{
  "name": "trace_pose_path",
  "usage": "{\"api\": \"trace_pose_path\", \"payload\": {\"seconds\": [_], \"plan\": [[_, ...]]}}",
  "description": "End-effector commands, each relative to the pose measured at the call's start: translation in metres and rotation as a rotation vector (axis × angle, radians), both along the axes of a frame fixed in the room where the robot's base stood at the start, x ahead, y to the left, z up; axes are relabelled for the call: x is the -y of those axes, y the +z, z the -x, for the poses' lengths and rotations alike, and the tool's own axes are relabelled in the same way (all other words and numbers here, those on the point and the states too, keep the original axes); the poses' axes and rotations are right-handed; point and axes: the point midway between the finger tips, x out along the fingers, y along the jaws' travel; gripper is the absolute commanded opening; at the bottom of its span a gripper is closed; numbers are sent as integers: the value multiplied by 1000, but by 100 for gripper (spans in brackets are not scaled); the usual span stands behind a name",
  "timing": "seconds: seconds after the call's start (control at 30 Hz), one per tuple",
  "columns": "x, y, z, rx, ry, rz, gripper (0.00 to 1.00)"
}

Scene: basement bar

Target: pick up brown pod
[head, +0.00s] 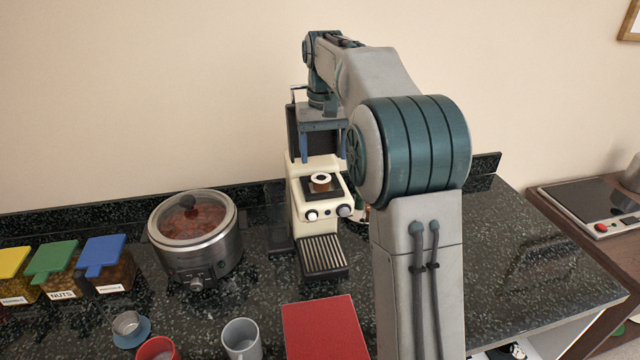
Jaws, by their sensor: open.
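The brown pod (320,187), a small brown piece with a white rim and a dark centre, sits on the dark upper plate of the cream coffee machine (297,205). My gripper (322,157) points down above the pod, its two blue fingers apart with nothing between them. The fingertips look higher than the pod and are not seen touching it. My arm covers part of the machine's right side.
A steel cooker (208,255) with a glass lid stands left of the machine. A red box (325,330), a grey mug (241,340) and a red cup (157,349) are in front. Lidded containers (108,267) stand at the far left. The counter (500,265) at right is clear.

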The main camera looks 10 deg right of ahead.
Motion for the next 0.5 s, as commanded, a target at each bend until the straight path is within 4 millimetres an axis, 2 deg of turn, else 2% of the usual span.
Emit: {"api": "trace_pose_path", "payload": {"seconds": [0.23, 0.5], "plan": [[-3, -15, 1, -2, 2, 0, 69], [-7, -51, 3, -2, 3, 0, 69]]}}
